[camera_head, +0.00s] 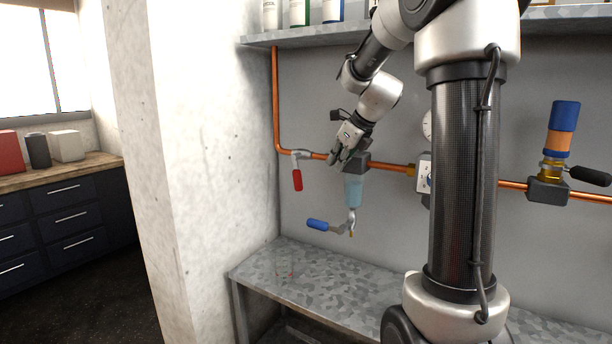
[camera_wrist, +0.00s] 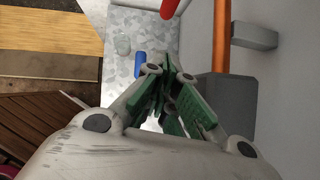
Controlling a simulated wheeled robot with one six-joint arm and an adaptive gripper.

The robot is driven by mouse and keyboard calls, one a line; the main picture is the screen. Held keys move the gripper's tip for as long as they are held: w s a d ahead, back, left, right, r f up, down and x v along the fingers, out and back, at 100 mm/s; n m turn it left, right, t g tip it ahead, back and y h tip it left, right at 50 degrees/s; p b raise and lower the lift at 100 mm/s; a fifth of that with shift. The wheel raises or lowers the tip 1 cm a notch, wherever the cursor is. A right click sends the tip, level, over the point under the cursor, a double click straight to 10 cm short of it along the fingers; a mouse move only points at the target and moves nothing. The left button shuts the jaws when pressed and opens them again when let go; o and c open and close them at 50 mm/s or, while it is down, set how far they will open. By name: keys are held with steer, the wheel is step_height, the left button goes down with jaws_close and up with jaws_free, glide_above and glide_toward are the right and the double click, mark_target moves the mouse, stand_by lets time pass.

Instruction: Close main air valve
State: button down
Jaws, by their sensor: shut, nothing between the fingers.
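The red-handled valve (camera_head: 297,180) sits on the copper pipe at the left. Its red lever hangs straight down, across the line of the horizontal pipe. The red lever's end also shows at the top of the wrist view (camera_wrist: 169,8). My gripper (camera_head: 340,157) is shut and empty, just right of this valve and in front of the pipe, apart from the lever. Its green fingers are together in the wrist view (camera_wrist: 168,88). A blue-handled drain valve (camera_head: 319,225) is below the clear filter bowl (camera_head: 353,190), and its blue lever points left.
A grey metal bench (camera_head: 310,285) is below and a shelf (camera_head: 300,36) with bottles above. A concrete pillar (camera_head: 195,150) stands left.

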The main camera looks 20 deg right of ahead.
glide_toward(301, 187)
step_height(301, 187, down, 5)
steer(key=s, duration=0.1)
steer(key=shift+w+a, duration=0.15)
steer(key=shift+w, duration=0.7)
steer(key=shift+w+a, duration=0.1)
steer(key=shift+w, duration=0.7)
steer(key=shift+w+a+f, duration=0.4)
steer(key=shift+w+a, duration=0.1)
steer(key=shift+w, duration=0.2)
steer(key=shift+s+d, duration=0.1)
